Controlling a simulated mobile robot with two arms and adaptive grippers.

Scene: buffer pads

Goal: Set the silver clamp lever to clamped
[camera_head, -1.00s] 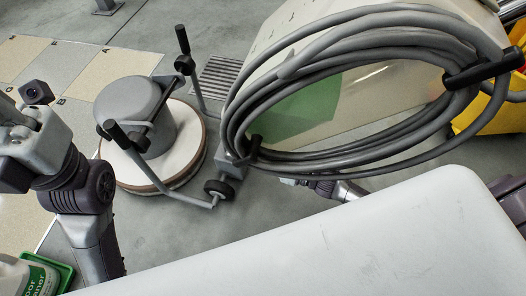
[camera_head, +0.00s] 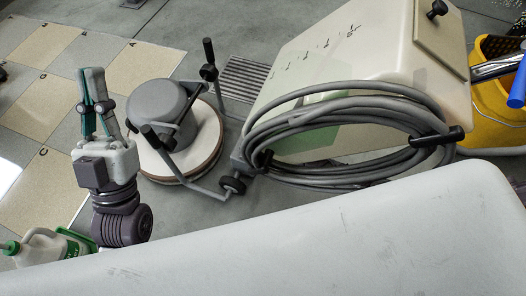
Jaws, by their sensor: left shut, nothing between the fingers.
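A grey floor buffer machine stands on the floor left of centre, with a round grey motor housing (camera_head: 158,108) above a wide pale disc (camera_head: 203,150). Its bent grey handle frame (camera_head: 203,190) has black grips and knobs, one black knob (camera_head: 208,72) standing at the upper right. I cannot pick out the silver clamp lever for certain. My left gripper (camera_head: 91,72) is to the left of the machine, pointing up in the picture, fingers shut and empty, apart from the machine. My right gripper is not in view.
A thick grey cable coil (camera_head: 345,120) hangs on a cream housing (camera_head: 330,50) right of the machine. A yellow bucket (camera_head: 490,118) is at the right edge. A white bottle (camera_head: 38,248) stands lower left. A white surface (camera_head: 330,240) fills the foreground. Floor tiles (camera_head: 100,52) lie upper left.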

